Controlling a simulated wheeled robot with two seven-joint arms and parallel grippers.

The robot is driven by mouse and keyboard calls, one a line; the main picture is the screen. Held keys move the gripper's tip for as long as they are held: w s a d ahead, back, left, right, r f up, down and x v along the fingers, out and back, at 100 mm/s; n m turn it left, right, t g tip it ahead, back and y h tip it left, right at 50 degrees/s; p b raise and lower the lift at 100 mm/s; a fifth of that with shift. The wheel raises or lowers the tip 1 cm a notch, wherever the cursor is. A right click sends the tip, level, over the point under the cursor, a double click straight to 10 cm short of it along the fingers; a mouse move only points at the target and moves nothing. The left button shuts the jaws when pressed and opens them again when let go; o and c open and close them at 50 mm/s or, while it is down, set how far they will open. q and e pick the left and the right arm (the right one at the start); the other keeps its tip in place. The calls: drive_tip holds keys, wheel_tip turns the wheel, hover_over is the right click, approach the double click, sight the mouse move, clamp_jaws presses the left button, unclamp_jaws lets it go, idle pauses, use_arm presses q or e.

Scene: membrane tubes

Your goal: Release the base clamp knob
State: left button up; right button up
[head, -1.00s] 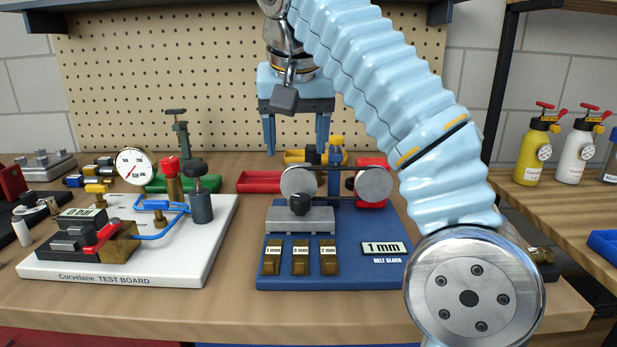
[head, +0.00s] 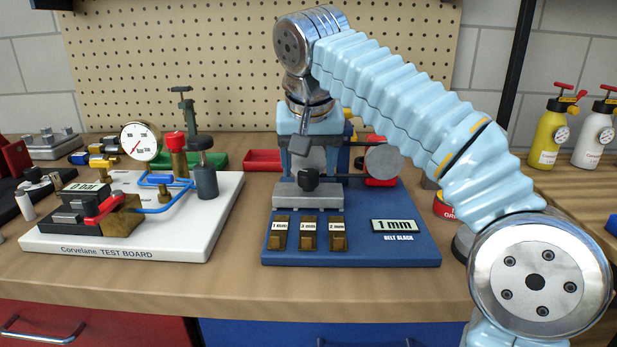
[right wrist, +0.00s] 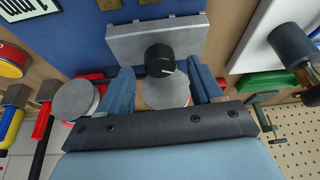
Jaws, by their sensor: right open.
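The black base clamp knob (head: 308,180) sits on the grey sliding base (head: 330,199) of the blue belt slack board (head: 350,252). In the right wrist view the knob (right wrist: 160,60) is round with a white pointer line. My right gripper (head: 311,160) is open and lowered at the knob. In the right wrist view its two blue fingers (right wrist: 161,85) stand on either side of the knob, near their tips, with gaps showing. I cannot tell whether the tips reach its full depth. My left gripper is not in view.
Grey pulley discs (head: 384,161) stand close behind the base; one is mostly hidden by my gripper. Brass gauge blocks (head: 309,236) and a 1 mm display (head: 394,226) are on the board's front. The white test board (head: 110,243) stands to the left.

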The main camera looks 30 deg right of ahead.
drive_tip(key=shift+x, duration=1)
drive_tip(key=shift+c, duration=0.3)
drive_tip(key=c, duration=1)
drive_tip(key=shift+r+n, duration=0.1)
drive_tip(key=shift+n, duration=0.2)
drive_tip(key=shift+d+n+y+p, duration=0.1)
drive_tip(key=shift+n+y+p, duration=0.35)
drive_tip(key=shift+n, duration=0.35)
drive_tip(key=shift+n+t+y+p, duration=0.3)
drive_tip(key=shift+n+y+p, duration=0.35)
drive_tip(key=shift+n, duration=1.05)
